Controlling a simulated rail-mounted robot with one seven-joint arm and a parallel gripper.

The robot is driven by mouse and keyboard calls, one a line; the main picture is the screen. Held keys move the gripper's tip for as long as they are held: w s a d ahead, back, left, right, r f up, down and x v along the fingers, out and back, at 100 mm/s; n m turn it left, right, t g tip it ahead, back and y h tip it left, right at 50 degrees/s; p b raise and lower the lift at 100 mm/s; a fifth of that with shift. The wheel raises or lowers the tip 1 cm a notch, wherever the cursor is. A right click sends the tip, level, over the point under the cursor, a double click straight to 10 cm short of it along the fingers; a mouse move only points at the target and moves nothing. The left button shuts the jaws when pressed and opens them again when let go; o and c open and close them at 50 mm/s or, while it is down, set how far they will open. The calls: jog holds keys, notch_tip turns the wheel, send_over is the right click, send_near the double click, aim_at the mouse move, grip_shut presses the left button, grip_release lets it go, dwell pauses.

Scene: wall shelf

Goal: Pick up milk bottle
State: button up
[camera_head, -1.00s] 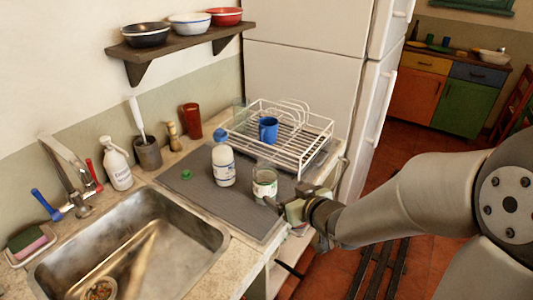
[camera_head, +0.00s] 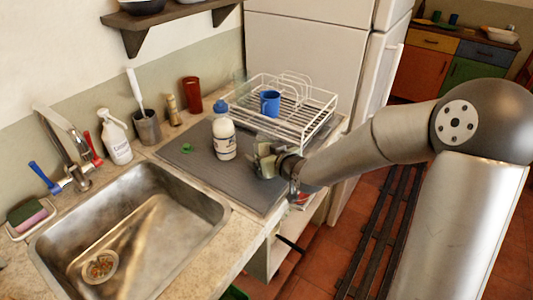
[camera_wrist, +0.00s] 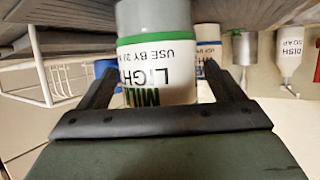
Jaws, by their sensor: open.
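A milk bottle (camera_wrist: 155,62) with a green-edged white label reading MILK and LIGHT appears upside down in the wrist view. It stands between the two fingers of my open gripper (camera_wrist: 158,80), with a finger on each side; I cannot tell whether either touches it. In the head view my gripper (camera_head: 265,158) is over the right part of the grey mat and hides most or all of this bottle. A second white bottle (camera_head: 224,139) with a blue cap stands upright on the mat, left of my gripper. It also shows behind in the wrist view (camera_wrist: 208,62).
A white wire dish rack (camera_head: 310,120) with a blue mug (camera_head: 270,103) stands behind my gripper. A green cap (camera_head: 187,148) lies on the mat (camera_head: 205,178). The sink (camera_head: 130,240) is front left, with a soap bottle (camera_head: 116,140) beside it. The fridge stands behind.

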jog(key=shift+c, duration=0.3)
jog(key=c, duration=1.2)
jog(key=shift+r, duration=0.25)
jog(key=shift+r, duration=0.85)
jog(key=s+r+p, duration=0.1)
jog(key=r, duration=0.1)
jog(key=s+d+r+p, duration=0.1)
jog(key=s+r, duration=0.1)
jog(key=r, duration=0.1)
jog(key=s+r+p, duration=0.1)
jog(key=r, duration=0.1)
jog(key=shift+s+d+r, duration=0.15)
jog(key=shift+s+d, duration=0.15)
jog(key=shift+s, duration=0.1)
jog(key=p, duration=0.1)
send_near(266, 135)
jog(key=shift+s+a+r, duration=0.15)
jog(key=shift+s, duration=0.45)
jog(key=shift+s+a+r, duration=0.1)
jog(key=shift+s+r, duration=0.05)
jog(key=shift+s, duration=0.4)
jog(key=shift+s+a+r, duration=0.15)
jog(key=shift+s, duration=0.45)
